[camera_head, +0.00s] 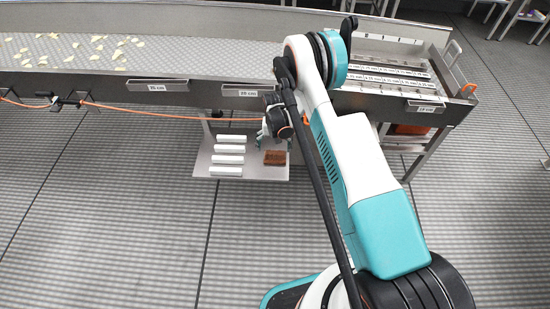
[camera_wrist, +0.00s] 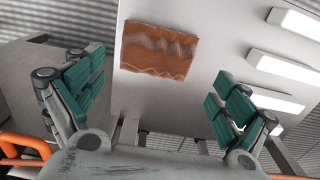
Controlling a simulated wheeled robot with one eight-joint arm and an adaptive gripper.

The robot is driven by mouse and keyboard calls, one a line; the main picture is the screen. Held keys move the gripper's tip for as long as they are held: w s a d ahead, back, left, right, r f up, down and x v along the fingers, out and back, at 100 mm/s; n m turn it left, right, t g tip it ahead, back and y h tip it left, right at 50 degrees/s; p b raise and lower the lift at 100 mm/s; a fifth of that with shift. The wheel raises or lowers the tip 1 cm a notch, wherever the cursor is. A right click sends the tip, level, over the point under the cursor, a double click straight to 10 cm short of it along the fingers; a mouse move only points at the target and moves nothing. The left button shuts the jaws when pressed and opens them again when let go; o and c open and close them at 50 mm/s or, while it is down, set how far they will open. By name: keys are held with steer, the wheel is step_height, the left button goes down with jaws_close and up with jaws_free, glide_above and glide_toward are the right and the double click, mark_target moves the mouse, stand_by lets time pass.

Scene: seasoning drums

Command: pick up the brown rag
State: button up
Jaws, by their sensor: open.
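The brown rag (camera_head: 274,158) lies flat on a light grey shelf (camera_head: 258,173) low beside the conveyor. In the wrist view the rag (camera_wrist: 158,50) is a small brown rectangle with a pale wavy pattern, lying ahead of the fingers. My gripper (camera_wrist: 158,88) is open, with its two green-padded fingers wide apart and nothing between them. I see no contact with the rag.
Several white blocks (camera_head: 228,149) lie in a column on the shelf left of the rag. The conveyor (camera_head: 160,60) with scattered pale pieces runs above and behind the shelf. An orange cable (camera_head: 150,114) hangs along its front side. The floor in front of the shelf is clear.

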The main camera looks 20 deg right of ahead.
mark_target(275, 152)
steer(key=f+b, duration=0.1)
steer(key=f, duration=0.1)
steer(key=f+b, duration=0.1)
steer(key=f, duration=0.2)
steer(key=shift+s+d, duration=0.1)
steer(key=shift+d, duration=0.1)
steer(key=shift+r, duration=0.1)
steer(key=c, duration=1.2)
step_height(275, 152, up, 20)
steer(key=p, duration=0.6)
